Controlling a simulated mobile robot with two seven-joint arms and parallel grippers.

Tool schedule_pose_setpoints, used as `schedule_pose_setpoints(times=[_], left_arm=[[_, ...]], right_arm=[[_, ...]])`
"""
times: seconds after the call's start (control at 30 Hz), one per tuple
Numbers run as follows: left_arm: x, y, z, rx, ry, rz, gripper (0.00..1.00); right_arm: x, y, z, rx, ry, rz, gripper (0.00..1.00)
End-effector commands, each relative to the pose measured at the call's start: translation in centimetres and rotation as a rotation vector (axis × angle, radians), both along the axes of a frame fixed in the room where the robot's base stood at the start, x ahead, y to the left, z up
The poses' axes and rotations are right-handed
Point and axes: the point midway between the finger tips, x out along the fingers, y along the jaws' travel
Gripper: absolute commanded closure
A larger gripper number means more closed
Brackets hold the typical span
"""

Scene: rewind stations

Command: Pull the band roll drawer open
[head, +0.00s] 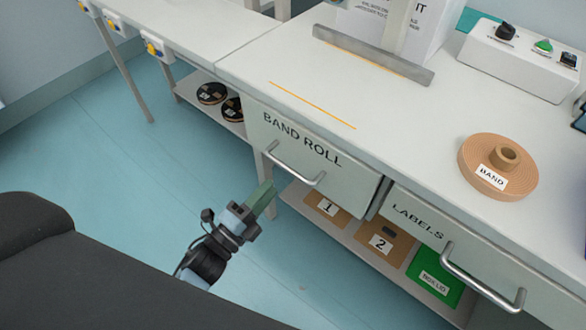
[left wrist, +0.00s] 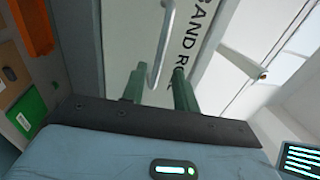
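The band roll drawer (head: 300,168) has a pale front lettered BAND ROLL and looks shut under the bench top. Its metal bar handle (head: 296,172) runs across the front. My left gripper (head: 263,197) is just below and in front of the handle's left end in the head view. In the left wrist view, the green fingers of my left gripper (left wrist: 158,88) are spread apart. The handle (left wrist: 163,45) shows between and just beyond them, not clasped. Whether either finger touches it I cannot tell. My right gripper is in neither view.
The labels drawer (head: 480,262) with its own handle is to the right. A band roll (head: 480,170) lies on the bench top (head: 400,130). A lower shelf holds brown boxes (head: 327,207) and a green box (head: 436,276). The floor (head: 130,170) at left is clear.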

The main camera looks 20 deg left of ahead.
Motion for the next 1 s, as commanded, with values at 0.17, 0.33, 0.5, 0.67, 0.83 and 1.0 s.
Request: schedule_pose_setpoints(times=[0.17, 0.33, 0.5, 0.67, 0.83, 1.0], left_arm=[[0.8, -0.3, 0.3, -0.002, -0.002, 0.0, 0.7], [3.0, -1.1, 0.8, -0.002, -0.002, 0.0, 0.7], [5.3, -1.9, 1.2, -0.002, 0.0, 0.001, 0.7], [6.7, -2.4, 1.5, -0.003, 0.0, -0.001, 0.7], [7.2, -2.6, 1.5, -0.004, 0.002, 0.0, 0.7], [7.2, -2.6, 1.5, -0.004, 0.002, 0.0, 0.7]], right_arm=[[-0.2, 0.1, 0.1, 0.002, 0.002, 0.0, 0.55], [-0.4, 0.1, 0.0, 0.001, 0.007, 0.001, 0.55], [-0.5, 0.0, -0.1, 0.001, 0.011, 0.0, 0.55], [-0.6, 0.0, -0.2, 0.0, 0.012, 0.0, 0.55], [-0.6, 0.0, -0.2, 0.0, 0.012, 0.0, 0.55], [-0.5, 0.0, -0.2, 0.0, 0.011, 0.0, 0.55]])
